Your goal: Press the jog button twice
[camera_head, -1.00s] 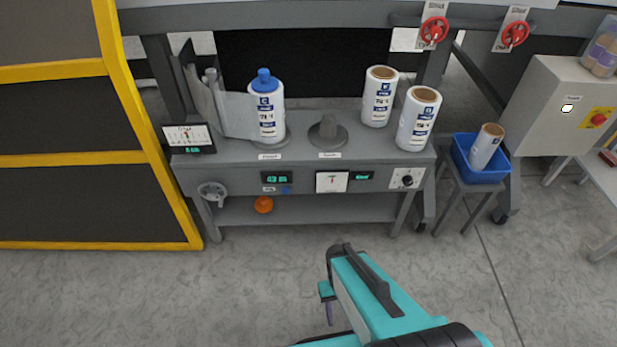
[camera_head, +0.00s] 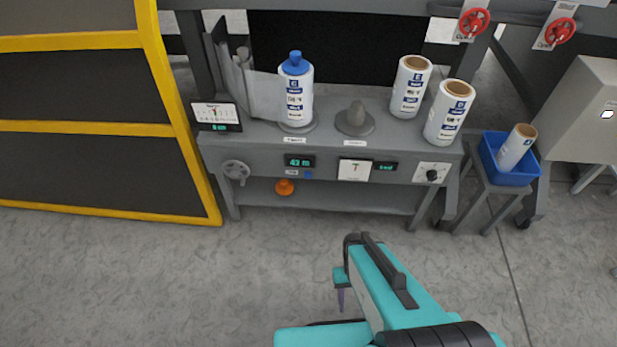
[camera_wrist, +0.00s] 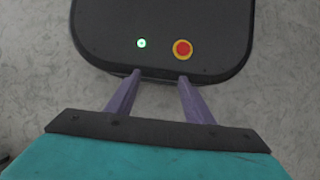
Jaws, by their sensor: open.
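A small blue button (camera_head: 308,174), seemingly the jog button, sits on the front panel of the grey bench (camera_head: 225,150), beside a small label under the green "42 m" display (camera_head: 299,161). The label is too small to read. My gripper (camera_wrist: 159,77) is open and empty, its two purple fingers apart in the wrist view. In the head view, one purple finger shows below the teal arm, over the floor in front of the bench and well short of the button. The button is not in the wrist view.
A blue-capped roll (camera_head: 296,95) and a bare grey spindle (camera_head: 354,118) stand on the bench. Two white rolls (camera_head: 411,88) (camera_head: 449,113) stand to their right. A handwheel (camera_head: 235,173) and a black knob (camera_head: 432,174) flank the panel. A yellow-framed barrier (camera_head: 170,100) stands left. Floor in front is clear.

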